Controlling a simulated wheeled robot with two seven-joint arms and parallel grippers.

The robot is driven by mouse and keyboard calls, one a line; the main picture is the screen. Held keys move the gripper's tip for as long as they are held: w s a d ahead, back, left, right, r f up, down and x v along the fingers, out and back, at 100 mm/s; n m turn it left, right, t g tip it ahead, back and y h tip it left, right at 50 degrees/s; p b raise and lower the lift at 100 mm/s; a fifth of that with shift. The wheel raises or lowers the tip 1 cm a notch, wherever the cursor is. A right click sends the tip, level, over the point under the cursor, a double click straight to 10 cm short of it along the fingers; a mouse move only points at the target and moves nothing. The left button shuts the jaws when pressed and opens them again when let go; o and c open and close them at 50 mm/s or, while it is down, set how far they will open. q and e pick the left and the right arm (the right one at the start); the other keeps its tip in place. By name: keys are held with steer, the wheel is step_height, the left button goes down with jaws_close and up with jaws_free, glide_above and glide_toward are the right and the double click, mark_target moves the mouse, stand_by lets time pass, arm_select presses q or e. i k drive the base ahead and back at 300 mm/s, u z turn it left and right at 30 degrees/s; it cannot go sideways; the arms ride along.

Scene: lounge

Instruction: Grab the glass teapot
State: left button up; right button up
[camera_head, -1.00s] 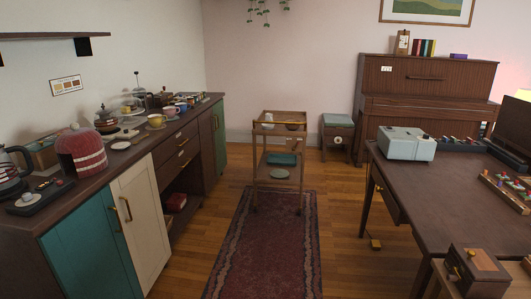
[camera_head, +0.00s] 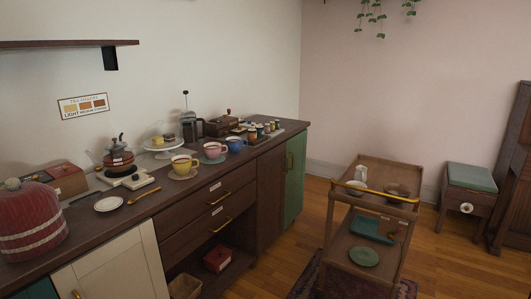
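A small reddish-brown pot (camera_head: 118,157) with a dark lid and knob stands on the left counter, by the wall. It looks like a teapot, but I cannot tell whether it is glass. A small pale vessel (camera_head: 361,173) stands on the top shelf of the wooden trolley; it is too small to tell whether it is a teapot. Neither of my grippers shows in the view.
The counter (camera_head: 75,236) also holds a red striped cosy (camera_head: 30,222), a white saucer (camera_head: 108,204), a yellow cup (camera_head: 182,164), a pink cup (camera_head: 212,149) and a blue cup (camera_head: 235,145). The trolley (camera_head: 343,211) stands right of the counter, with wooden floor between.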

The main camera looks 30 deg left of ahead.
mark_target(119, 161)
steer(key=i, duration=1.9)
steer(key=u, duration=1.7)
